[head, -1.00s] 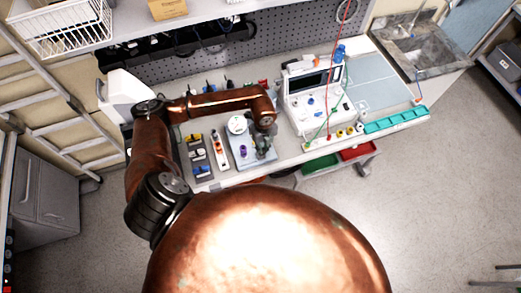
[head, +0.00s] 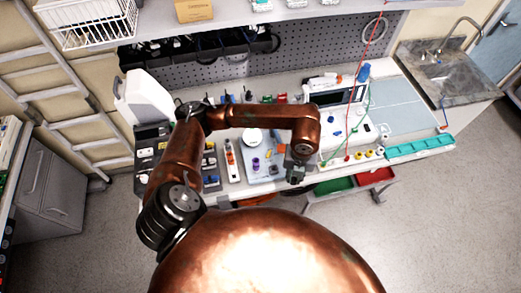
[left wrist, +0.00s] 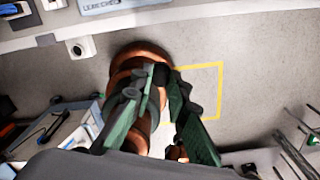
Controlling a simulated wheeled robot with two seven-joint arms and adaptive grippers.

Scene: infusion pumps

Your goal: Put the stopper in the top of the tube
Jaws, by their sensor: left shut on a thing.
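My left gripper (head: 296,178) is at the front edge of the bench, right of a grey-blue tray (head: 262,173). The left wrist view shows its two green fingers (left wrist: 160,78) closed around a small dark thing at their tips; this may be the stopper, but it is mostly hidden. A small purple thing (head: 255,163) stands on the tray in front of a round white dish (head: 252,136). I cannot make out for sure which thing is the tube. My right gripper is not in view.
A white pump device (head: 340,125) stands right of my left arm, with red and green leads. A teal strip of compartments (head: 420,147) lies on the bench at right. Green (head: 334,187) and red (head: 376,177) bins sit below the bench edge. Open floor lies in front.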

